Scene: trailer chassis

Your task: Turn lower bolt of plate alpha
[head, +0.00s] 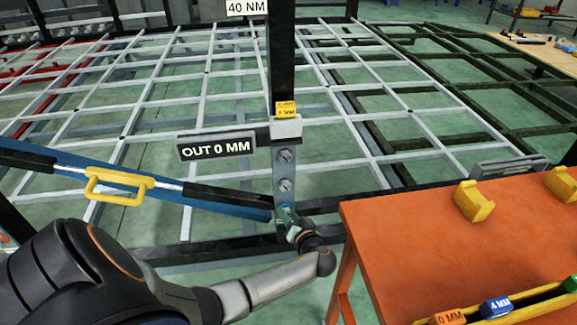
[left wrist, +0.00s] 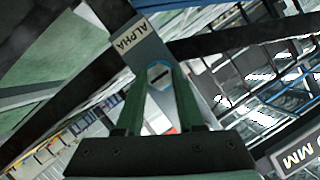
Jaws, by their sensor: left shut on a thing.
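Plate alpha (head: 286,171) is a grey upright plate on the dark post. Two bolts show on it, an upper one (head: 286,156) and one below it (head: 286,185). My left gripper (head: 287,214) is at the plate's bottom end, below both of these. In the left wrist view the green fingers (left wrist: 159,76) are closed around a round, slotted bolt head (left wrist: 158,73), the lower bolt, next to the ALPHA label (left wrist: 132,34). In the head view the gripper hides this bolt. My right gripper is not in view.
An "OUT 0 MM" sign (head: 216,146) hangs left of the plate. A blue bar with a yellow handle (head: 118,186) runs toward the plate's bottom from the left. An orange table (head: 400,235) with yellow blocks stands close at right. A light grid frame (head: 207,73) lies behind.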

